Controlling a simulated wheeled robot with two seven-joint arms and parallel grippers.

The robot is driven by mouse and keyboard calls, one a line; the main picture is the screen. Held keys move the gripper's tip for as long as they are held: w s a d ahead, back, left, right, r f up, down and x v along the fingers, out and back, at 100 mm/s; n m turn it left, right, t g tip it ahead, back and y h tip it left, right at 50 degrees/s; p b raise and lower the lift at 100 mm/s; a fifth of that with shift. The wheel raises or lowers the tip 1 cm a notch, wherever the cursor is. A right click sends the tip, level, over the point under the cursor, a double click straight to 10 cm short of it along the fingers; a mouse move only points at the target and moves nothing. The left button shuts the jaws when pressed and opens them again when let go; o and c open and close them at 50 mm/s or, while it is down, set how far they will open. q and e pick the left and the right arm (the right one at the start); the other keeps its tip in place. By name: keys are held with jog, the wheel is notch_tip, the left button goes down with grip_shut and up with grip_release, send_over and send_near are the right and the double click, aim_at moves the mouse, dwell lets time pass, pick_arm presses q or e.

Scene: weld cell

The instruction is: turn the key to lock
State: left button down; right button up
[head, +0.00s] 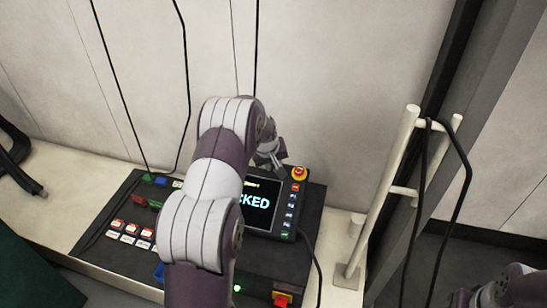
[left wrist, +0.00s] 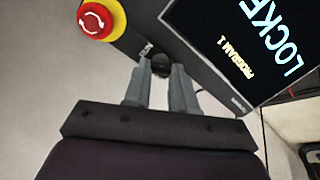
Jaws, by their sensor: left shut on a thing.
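A teach pendant (head: 263,201) with a lit screen leans on the dark control box. Its screen shows "CKED" in the head view, the rest covered by my left arm. In the left wrist view the screen (left wrist: 240,45) shows "PROGRAM 1" and large letters reading "LOCKE", cut by the frame edge. My left gripper (head: 272,157) is at the pendant's top edge. In the left wrist view its fingers (left wrist: 161,82) are shut on a small dark key (left wrist: 160,66) beside the screen. The key's angle is hard to tell.
A red emergency stop on a yellow ring (head: 299,173) sits close to the left gripper. The control box (head: 110,200) has several buttons. A white post rack (head: 385,190) with hanging black cables stands to the right. The wall is close behind.

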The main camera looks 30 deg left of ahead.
pick_arm(q)
jog(key=n+p, duration=0.1)
jog(key=n, duration=0.1)
jog(key=shift+r+n, duration=0.15)
jog(key=shift+n, duration=0.25)
jog(key=n+p, duration=0.2)
jog(key=n, duration=0.1)
jog(key=shift+a+n, duration=0.1)
jog(key=shift+n, duration=0.2)
jog(key=shift+s+n+t+p, duration=0.1)
jog(key=shift+n+t+p, duration=0.25)
jog(key=shift+n, duration=0.85)
jog(key=shift+s+f+n, duration=0.1)
jog(key=shift+f+n, duration=0.1)
jog(key=shift+n, duration=1.3)
jog(key=c, duration=0.9)
grip_release()
